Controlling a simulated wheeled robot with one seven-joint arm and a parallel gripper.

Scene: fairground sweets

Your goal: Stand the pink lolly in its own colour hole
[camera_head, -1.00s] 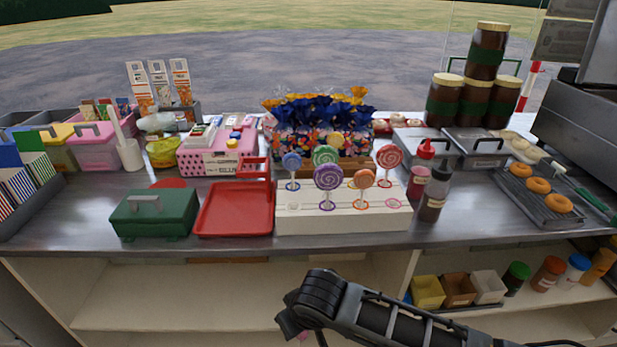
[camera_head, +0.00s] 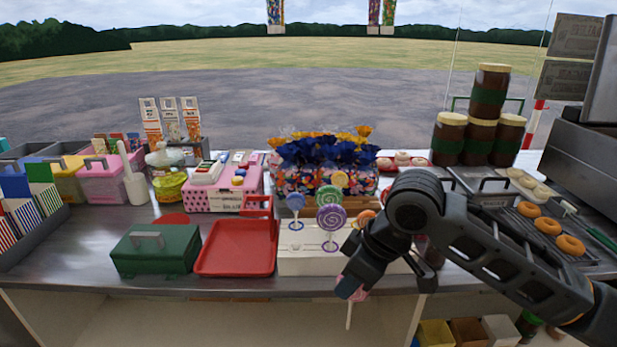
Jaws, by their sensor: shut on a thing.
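The pink lolly (camera_head: 349,315) hangs below my gripper (camera_head: 352,288), its pale stick pointing down and its head mostly covered by the jaws. My gripper is shut on it, in front of the counter edge and the white lolly stand (camera_head: 305,267). The stand holds a blue lolly (camera_head: 295,202), a green one (camera_head: 329,195), a purple one (camera_head: 331,217) and an orange one (camera_head: 364,217), partly covered by my arm. The right part of the stand, with the pink-ringed hole, is hidden behind my arm.
A red tray (camera_head: 236,262) stands left of the stand, and a green box (camera_head: 155,252) further left. Wrapped sweets with blue and orange tops (camera_head: 322,152) stand behind. Tall stacked jars (camera_head: 489,92) and a doughnut rack are at the right. The shelf below is partly visible.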

